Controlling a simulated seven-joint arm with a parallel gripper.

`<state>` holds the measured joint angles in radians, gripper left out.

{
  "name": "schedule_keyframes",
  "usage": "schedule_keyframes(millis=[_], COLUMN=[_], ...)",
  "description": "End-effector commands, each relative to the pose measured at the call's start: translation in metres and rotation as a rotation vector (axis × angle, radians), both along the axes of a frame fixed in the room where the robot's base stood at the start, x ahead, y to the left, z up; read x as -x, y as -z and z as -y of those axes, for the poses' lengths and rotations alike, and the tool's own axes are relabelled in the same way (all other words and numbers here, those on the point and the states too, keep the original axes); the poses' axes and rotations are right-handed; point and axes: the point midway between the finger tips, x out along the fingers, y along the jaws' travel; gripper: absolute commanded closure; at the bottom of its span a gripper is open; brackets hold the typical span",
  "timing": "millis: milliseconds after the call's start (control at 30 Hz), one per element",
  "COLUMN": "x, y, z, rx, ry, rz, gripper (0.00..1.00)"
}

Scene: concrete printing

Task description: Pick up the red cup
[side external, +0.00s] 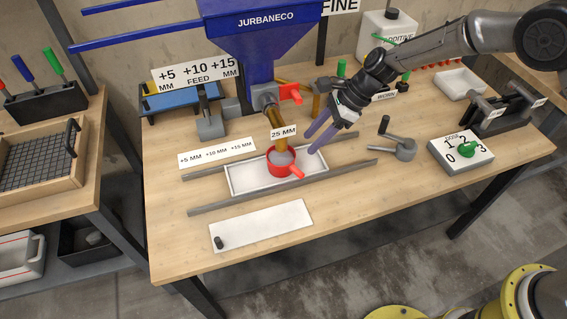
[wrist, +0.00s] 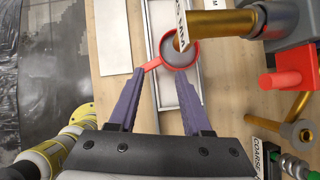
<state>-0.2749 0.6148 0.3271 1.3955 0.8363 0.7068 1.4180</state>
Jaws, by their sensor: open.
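The red cup (side external: 281,161) stands in a shallow white tray (side external: 237,183) under the brass nozzle (side external: 280,136) of the blue hopper. Its handle points toward the lower right in the side view. Grey material shows inside the cup. In the wrist view the red cup (wrist: 181,53) is ahead of the fingers, with its handle toward the left finger and the nozzle partly over it. My gripper (side external: 312,140) is open and empty, just right of the cup and apart from it. Its purple fingers (wrist: 158,98) point toward the cup in the wrist view.
The blue hopper (side external: 262,45) and its red valve lever (side external: 290,93) stand above and behind the cup. Grey rails (side external: 280,187) run along the tray. A grey crank (side external: 400,148) and a dose dial box (side external: 461,152) are to the right. A white plate (side external: 262,225) lies in front.

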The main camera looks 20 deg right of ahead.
Motion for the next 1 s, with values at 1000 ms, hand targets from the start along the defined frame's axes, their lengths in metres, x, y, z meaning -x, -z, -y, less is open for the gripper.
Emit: schedule_keyframes(millis=[1000], x=[-0.012], y=[0.097], z=[-0.061], rx=[0.001], ry=[-0.001], rz=[0.002], gripper=[0.51])
